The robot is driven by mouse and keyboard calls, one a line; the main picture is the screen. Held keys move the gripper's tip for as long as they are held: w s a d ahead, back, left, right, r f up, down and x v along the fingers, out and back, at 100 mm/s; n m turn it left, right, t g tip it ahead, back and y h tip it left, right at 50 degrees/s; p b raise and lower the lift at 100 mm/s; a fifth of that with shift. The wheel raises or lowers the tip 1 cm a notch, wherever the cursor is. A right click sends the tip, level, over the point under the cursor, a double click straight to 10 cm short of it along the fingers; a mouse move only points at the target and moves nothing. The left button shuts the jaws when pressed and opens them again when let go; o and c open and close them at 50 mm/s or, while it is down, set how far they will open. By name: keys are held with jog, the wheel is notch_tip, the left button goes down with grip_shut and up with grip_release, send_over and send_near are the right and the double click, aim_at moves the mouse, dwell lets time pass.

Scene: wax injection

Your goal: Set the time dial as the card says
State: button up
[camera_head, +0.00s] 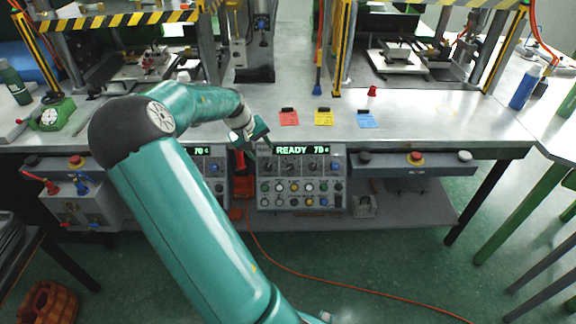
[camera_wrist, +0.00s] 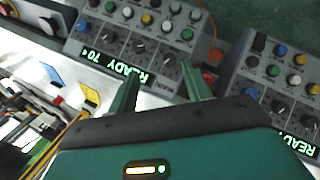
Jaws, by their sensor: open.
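The control panel (camera_head: 300,200) with a lit "READY 70" display stands below the table's front edge. It has a row of black dials (camera_head: 312,167) above several coloured buttons. In the wrist view the panel (camera_wrist: 100,45) is turned about, and a dial (camera_wrist: 168,60) shows between my fingertips. The dial labels are too small to read. My gripper (camera_head: 263,140) is open and empty, by the panel's upper left corner; I cannot tell if it touches the dial. A red card (camera_head: 289,119), a yellow card (camera_head: 324,119) and a blue card (camera_head: 366,121) stand on the table; their writing is unreadable.
A second panel (camera_head: 217,168) is partly hidden behind my arm and shows at the right of the wrist view (camera_wrist: 285,75). A grey box with a red button (camera_head: 415,158) is to the right.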

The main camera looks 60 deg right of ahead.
jog(key=g, duration=0.1)
send_near(291, 167)
jog(key=shift+h, duration=0.4)
jog(key=x, duration=0.8)
jog(key=shift+a+f, duration=0.3)
jog(key=shift+f, duration=0.05)
jog(key=c, duration=1)
jog(key=shift+o, duration=0.2)
